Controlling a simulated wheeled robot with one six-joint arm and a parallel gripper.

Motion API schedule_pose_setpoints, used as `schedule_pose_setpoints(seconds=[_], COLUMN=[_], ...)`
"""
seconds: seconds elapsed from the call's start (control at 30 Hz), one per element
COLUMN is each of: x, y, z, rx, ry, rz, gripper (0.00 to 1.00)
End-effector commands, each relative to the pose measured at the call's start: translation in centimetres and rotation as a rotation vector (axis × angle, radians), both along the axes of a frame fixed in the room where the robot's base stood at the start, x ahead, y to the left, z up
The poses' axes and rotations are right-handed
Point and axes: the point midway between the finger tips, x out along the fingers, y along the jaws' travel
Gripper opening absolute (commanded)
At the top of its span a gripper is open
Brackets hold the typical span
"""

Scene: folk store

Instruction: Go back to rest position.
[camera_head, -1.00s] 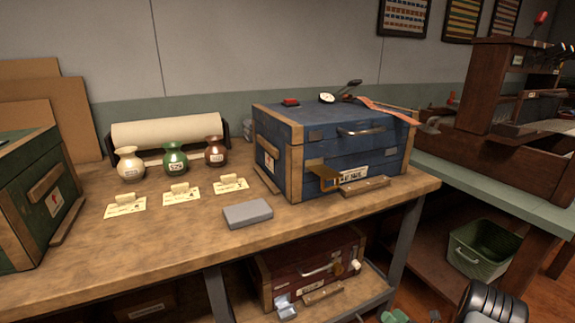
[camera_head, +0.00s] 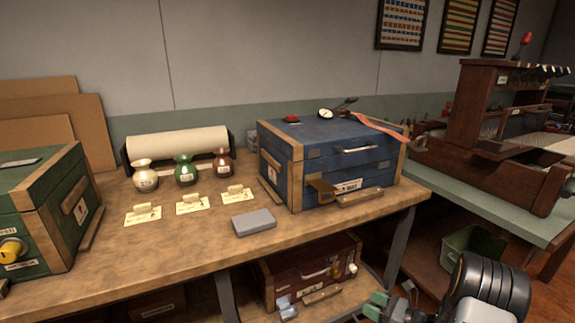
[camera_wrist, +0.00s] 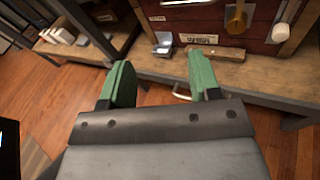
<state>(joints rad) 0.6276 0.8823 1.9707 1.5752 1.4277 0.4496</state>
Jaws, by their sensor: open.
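My gripper has two green fingers and shows in the wrist view (camera_wrist: 158,85). The fingers are spread apart with nothing between them. They point toward the lower shelf (camera_wrist: 160,70) and the dark red chest (camera_wrist: 225,20) on it, with floor showing below. In the head view my gripper (camera_head: 383,307) is at the bottom right, partly cut off by the frame edge. It is in front of the workbench, to the right of the red chest (camera_head: 312,268).
The wooden workbench (camera_head: 130,265) bears a blue chest (camera_head: 330,135), a green chest (camera_head: 40,190), three small vases, cards and a grey block (camera_head: 254,222). A green bin (camera_head: 470,250) stands under the right-hand table (camera_head: 480,205). Wooden floor (camera_wrist: 60,95) is open before the shelf.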

Motion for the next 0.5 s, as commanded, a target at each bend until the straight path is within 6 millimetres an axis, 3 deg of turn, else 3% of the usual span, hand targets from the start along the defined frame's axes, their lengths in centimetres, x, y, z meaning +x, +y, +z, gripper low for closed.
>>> schedule_pose_setpoints(seconds=[0.03, 0.17, 0.3, 0.5], x=[-0.2, -2.2, -6.2, -12.2], y=[1.4, 5.4, 9.6, 11.9], z=[3.6, 11.5, 20.4, 30.9], rx=[-0.058, -0.263, -0.56, -1.006], ry=[-0.026, -0.11, -0.254, -0.509], rz=[0.073, 0.319, 0.647, 1.075], gripper=[0.57, 0.57, 0.57, 0.57])
